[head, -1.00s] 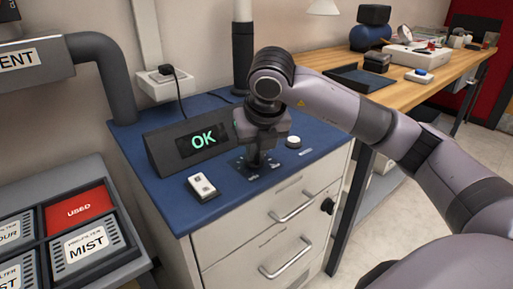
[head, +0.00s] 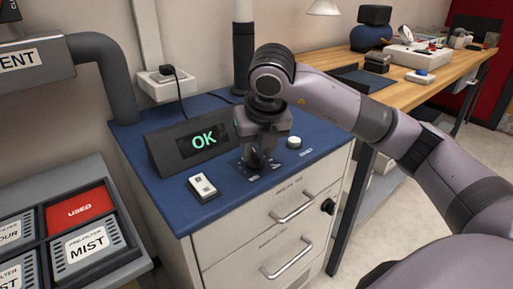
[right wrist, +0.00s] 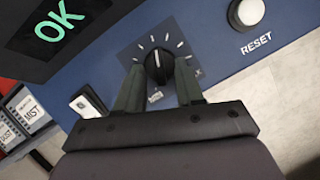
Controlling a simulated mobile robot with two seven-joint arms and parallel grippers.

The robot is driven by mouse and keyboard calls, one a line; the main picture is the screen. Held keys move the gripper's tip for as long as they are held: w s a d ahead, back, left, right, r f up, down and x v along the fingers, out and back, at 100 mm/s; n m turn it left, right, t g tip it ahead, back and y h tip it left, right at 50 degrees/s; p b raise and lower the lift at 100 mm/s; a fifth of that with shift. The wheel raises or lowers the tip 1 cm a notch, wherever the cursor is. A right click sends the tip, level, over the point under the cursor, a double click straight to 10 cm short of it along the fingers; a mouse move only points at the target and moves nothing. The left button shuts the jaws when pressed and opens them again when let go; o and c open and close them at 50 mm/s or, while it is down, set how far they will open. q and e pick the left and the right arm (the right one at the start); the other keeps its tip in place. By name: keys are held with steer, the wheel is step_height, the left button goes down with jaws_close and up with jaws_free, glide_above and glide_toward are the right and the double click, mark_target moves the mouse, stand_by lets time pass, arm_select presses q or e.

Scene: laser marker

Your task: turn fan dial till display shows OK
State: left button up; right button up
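The fan dial (right wrist: 157,72) is a black knob with a white pointer line, set among white tick marks on a dark plate. In the right wrist view its pointer is turned close to the upper tick. The display (head: 203,140) is a black slanted box and shows OK in green; it also shows in the right wrist view (right wrist: 60,20). My right gripper (right wrist: 159,66) is open, one finger on each side of the dial, with gaps visible beside it. In the head view my right gripper (head: 260,160) mostly hides the dial. My left gripper is out of view.
A white RESET button (head: 294,142) is right of the dial. A small white switch box (head: 202,187) sits at the front left of the blue top (head: 225,204). A grey pipe (head: 243,60) rises behind my arm. A filter tray (head: 125,258) stands left.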

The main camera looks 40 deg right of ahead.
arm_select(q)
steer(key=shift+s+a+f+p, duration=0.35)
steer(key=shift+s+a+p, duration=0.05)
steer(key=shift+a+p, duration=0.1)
arm_select(e)
steer(key=v, duration=0.6)
steer(key=shift+r, duration=0.25)
steer(key=shift+s, duration=0.1)
